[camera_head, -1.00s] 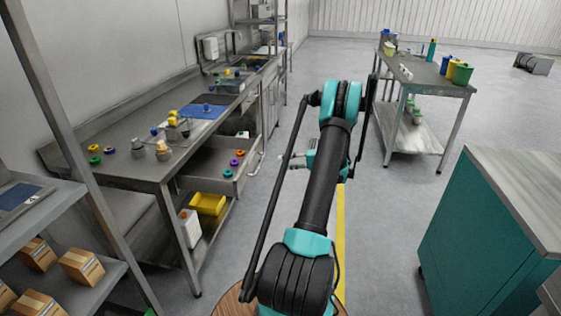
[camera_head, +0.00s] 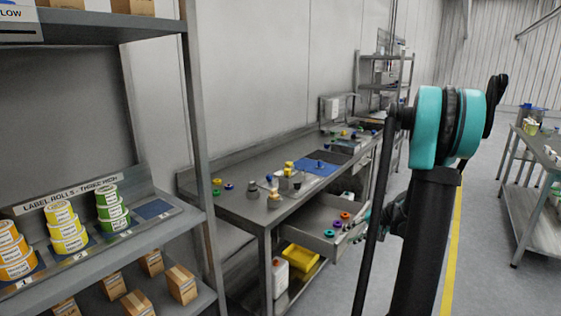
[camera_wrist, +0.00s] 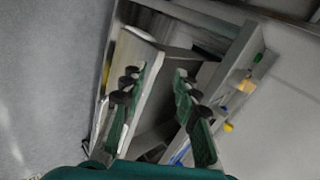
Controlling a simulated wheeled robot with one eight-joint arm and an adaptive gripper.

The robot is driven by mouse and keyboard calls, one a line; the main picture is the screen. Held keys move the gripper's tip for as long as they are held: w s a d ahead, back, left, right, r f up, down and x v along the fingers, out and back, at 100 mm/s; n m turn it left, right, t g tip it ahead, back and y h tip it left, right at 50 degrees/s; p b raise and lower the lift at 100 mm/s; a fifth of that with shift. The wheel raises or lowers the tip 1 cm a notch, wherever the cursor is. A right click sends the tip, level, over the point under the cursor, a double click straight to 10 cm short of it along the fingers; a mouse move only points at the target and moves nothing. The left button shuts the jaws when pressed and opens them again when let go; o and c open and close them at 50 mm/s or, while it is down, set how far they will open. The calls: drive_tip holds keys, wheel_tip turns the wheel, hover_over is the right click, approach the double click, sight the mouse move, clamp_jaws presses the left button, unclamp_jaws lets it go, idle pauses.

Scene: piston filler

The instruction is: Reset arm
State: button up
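My gripper (camera_wrist: 160,72) shows in the wrist view with its two green fingers apart and nothing between them. Behind the fingers is a blurred grey open drawer and bench. In the head view my arm rises at the right of the picture, folded at a teal joint.
A steel bench (camera_head: 240,203) has an open drawer (camera_head: 310,232) with coloured rings. A shelf rack (camera_head: 196,120) at the left holds yellow, orange and green label rolls (camera_head: 66,226) above cartons (camera_head: 181,284). A second table (camera_head: 525,200) stands at right. Floor between is clear.

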drive_tip(key=s+a+f+n+h, duration=0.1)
drive_tip(key=s+a+n+h, duration=0.1)
drive_tip(key=s, duration=1.1)
drive_tip(key=s+a+f+n+h, duration=0.1)
drive_tip(key=s+a+n+h, duration=0.2)
drive_tip(key=s, duration=0.9)
drive_tip(key=a+h, duration=0.1)
drive_tip(key=h, duration=0.1)
drive_tip(key=shift+s+a+g+h, duration=0.3)
drive_tip(key=shift+s, duration=0.1)
drive_tip(key=shift+a, duration=0.1)
idle(1.5)
